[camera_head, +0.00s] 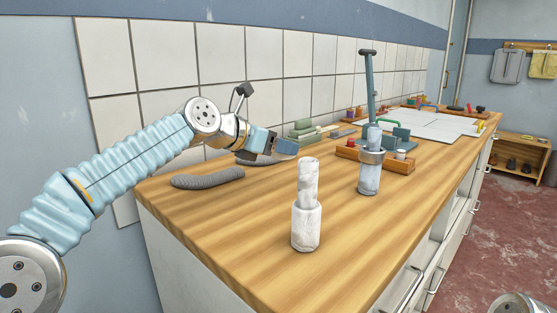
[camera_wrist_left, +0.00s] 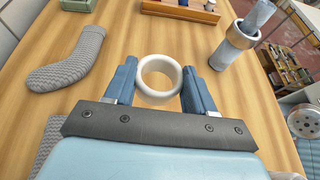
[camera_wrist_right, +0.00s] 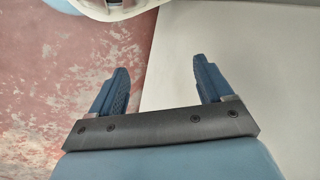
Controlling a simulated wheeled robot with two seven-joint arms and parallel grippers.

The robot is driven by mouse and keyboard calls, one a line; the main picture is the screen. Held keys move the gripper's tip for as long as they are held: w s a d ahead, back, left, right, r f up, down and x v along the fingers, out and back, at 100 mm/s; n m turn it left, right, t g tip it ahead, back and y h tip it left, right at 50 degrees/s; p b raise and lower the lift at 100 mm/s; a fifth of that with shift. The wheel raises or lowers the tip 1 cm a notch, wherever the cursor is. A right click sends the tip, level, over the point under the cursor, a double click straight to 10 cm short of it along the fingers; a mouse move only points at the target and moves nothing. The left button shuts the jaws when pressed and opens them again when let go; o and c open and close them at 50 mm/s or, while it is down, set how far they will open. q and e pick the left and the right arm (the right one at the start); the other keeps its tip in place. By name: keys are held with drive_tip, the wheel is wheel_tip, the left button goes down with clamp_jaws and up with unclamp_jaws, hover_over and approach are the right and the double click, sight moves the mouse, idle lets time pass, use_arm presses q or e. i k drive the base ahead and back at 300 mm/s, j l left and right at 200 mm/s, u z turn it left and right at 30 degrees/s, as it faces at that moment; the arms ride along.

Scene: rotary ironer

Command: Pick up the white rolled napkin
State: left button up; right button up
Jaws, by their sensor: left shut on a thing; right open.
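The white rolled napkin (camera_head: 307,225) stands upright near the front of the wooden counter, its upper part narrower than its base. My left gripper (camera_head: 287,147) is behind it and to its left in the head view, apart from it. In the left wrist view my left gripper (camera_wrist_left: 158,82) is shut on a white ring (camera_wrist_left: 142,88), with bare wood showing through the ring. The ring is not clear in the head view. My right gripper (camera_wrist_right: 153,80) is open and empty in the right wrist view, beside a pale panel and the red floor.
A blue-grey roll with a ring (camera_head: 369,178) stands right of the white napkin. Grey knitted pieces (camera_head: 208,178) lie at the left. A wooden tray (camera_head: 400,163), green blocks (camera_head: 304,130) and white sheets (camera_head: 435,125) lie farther back. Bare wood surrounds the white napkin.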

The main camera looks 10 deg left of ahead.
sight(306, 211)
drive_tip(key=k+j, duration=0.8)
drive_tip(key=j, duration=0.15)
